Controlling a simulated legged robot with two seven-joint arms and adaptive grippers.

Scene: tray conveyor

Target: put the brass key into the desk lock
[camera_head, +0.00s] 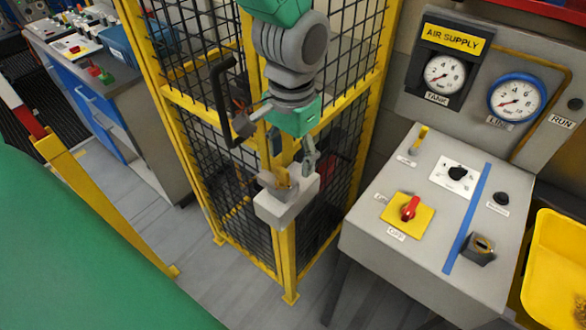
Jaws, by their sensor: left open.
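My left gripper (289,170) points down in front of the yellow cage post, its fingers apart. A small brass-coloured piece, seemingly the brass key (283,179), stands at the top of a pale grey box (287,206) on the post. It lies between or just behind the fingers; I cannot tell whether they touch it. My right gripper is out of view.
The yellow mesh cage (290,270) stands behind my gripper, with a black handle (220,104). The desk carries a red switch (409,208), a black knob (458,173), a yellow peg (420,138) and a blue strip (467,218). A yellow bin (556,255) stands right of it.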

